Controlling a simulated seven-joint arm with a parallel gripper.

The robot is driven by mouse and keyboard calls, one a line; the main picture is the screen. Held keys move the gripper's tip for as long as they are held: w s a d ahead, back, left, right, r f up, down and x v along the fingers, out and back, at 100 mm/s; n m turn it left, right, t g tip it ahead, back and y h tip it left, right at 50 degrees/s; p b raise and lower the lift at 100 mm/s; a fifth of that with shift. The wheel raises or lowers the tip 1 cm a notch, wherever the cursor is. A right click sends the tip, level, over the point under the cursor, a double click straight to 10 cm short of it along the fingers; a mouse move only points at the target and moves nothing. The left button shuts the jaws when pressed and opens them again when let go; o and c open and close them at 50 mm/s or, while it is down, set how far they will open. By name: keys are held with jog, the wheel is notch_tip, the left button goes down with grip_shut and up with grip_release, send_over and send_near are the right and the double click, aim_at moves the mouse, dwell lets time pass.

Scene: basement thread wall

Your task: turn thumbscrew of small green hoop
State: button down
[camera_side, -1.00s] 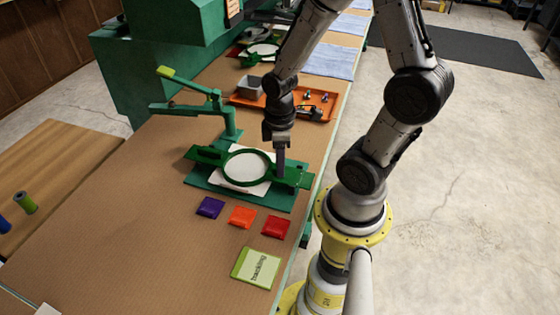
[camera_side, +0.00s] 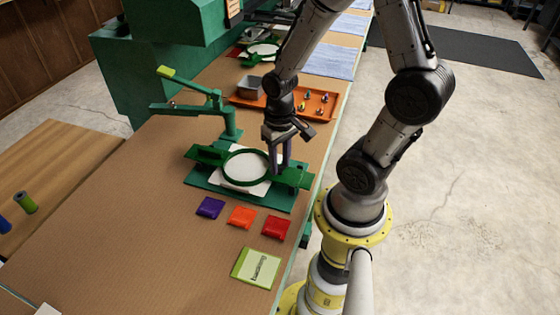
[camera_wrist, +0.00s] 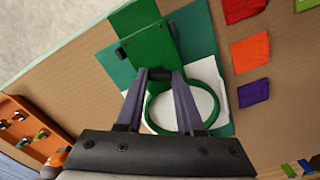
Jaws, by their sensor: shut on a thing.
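The small green hoop (camera_side: 223,167) lies flat with white fabric inside it, on a green fixture near the table's right edge. It also shows in the wrist view (camera_wrist: 219,100). My gripper (camera_side: 280,172) points down at the hoop's right side in the side view. In the wrist view, my gripper's fingertips (camera_wrist: 163,75) are shut on the small dark thumbscrew (camera_wrist: 160,73), where the hoop meets the green holder block (camera_wrist: 147,48). The fingers hide most of the thumbscrew.
A green lever stand (camera_side: 215,105) stands behind the hoop. An orange tray (camera_side: 318,105) with small parts lies farther back. Purple (camera_side: 210,208), orange (camera_side: 242,217) and red (camera_side: 276,227) packets and a green booklet (camera_side: 256,267) lie in front. The table's left part is clear.

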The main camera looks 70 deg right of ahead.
jog(key=m, duration=0.6)
jog(key=shift+m, duration=0.3)
jog(key=m, duration=0.5)
jog(key=shift+s, duration=0.1)
jog(key=shift+m, duration=0.3)
jog(key=c, duration=0.5)
grip_release()
jog(key=shift+r, duration=0.1)
